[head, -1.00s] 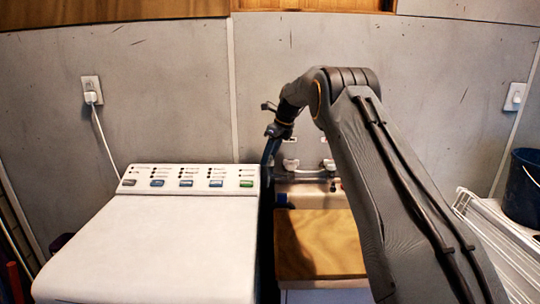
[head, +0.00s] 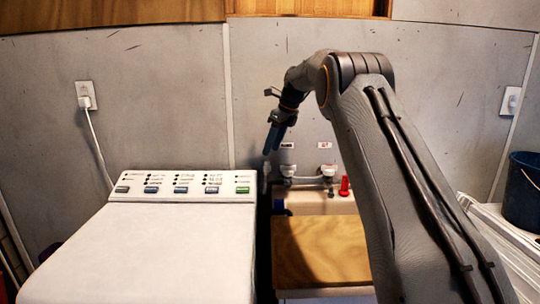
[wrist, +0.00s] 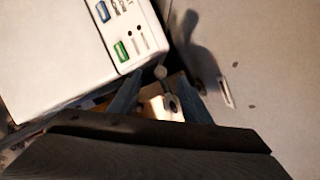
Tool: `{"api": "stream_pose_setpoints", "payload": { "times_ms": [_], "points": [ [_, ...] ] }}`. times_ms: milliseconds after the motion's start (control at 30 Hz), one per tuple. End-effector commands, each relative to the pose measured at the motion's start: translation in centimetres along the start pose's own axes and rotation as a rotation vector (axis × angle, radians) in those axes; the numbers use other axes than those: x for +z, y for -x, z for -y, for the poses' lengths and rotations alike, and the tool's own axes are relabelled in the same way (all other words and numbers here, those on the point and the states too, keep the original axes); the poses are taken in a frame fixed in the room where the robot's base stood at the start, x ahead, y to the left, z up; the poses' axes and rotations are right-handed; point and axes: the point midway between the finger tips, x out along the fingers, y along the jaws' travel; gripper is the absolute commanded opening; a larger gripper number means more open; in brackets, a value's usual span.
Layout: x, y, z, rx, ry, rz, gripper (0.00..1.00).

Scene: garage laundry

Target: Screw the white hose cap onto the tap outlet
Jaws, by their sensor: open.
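My gripper (head: 268,150) hangs in front of the back wall, above the gap at the washing machine's right edge, left of the taps. In the wrist view its two blue-grey fingers (wrist: 160,92) are open and apart. Between them show a small pale round end (wrist: 160,72) and a whitish block with a dark round spot; I cannot tell if either is the hose cap. A left tap (head: 288,170) and a right tap (head: 327,170) with white tops sit on the wall under small labels. Small pale pieces show just below the fingers, too small to identify.
The white washing machine (head: 165,240) stands close on the left. A wooden board (head: 320,250) covers the front of the tub (head: 315,203) below the taps. A red item (head: 345,186) stands right of the taps. A dark bucket (head: 522,190) is at far right.

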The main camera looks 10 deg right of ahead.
Motion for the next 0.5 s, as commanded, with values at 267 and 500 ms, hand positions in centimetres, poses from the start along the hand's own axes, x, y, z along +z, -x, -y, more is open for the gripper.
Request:
{"api": "stream_pose_setpoints", "payload": {
  "times_ms": [267, 500],
  "points": [
    [0.0, 0.2, 0.0, 0.000, 0.000, 0.000, 0.44],
    [0.5, 1.5, -0.1, 0.000, 0.000, 0.000, 0.44]
  ]
}}
